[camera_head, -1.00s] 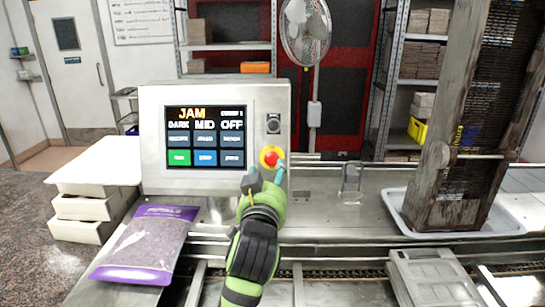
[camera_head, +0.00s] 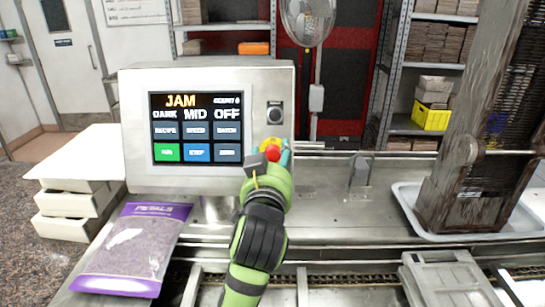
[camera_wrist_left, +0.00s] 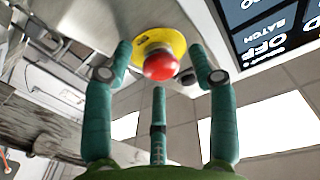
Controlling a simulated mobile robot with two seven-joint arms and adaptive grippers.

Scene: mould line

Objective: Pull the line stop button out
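The line stop button is a red mushroom button (camera_head: 272,153) on a yellow round base, at the lower right of the grey control panel's front (camera_head: 210,186). My left gripper (camera_head: 270,156) is right at it, with fingers overlapping it in the head view. In the left wrist view the red button (camera_wrist_left: 161,66) lies ahead, between the tips of the spread teal fingers (camera_wrist_left: 160,62). The fingers stand open around it, and a gap shows between them and the red cap. The panel screen (camera_head: 196,127) reads JAM. My right gripper is not in view.
A black rotary switch (camera_head: 274,112) sits above the button. A purple petals bag (camera_head: 133,246) lies front left, near stacked white trays (camera_head: 75,203). A metal bracket (camera_head: 360,172) stands right of the panel. A dark wooden frame stands in a pale tray (camera_head: 404,200).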

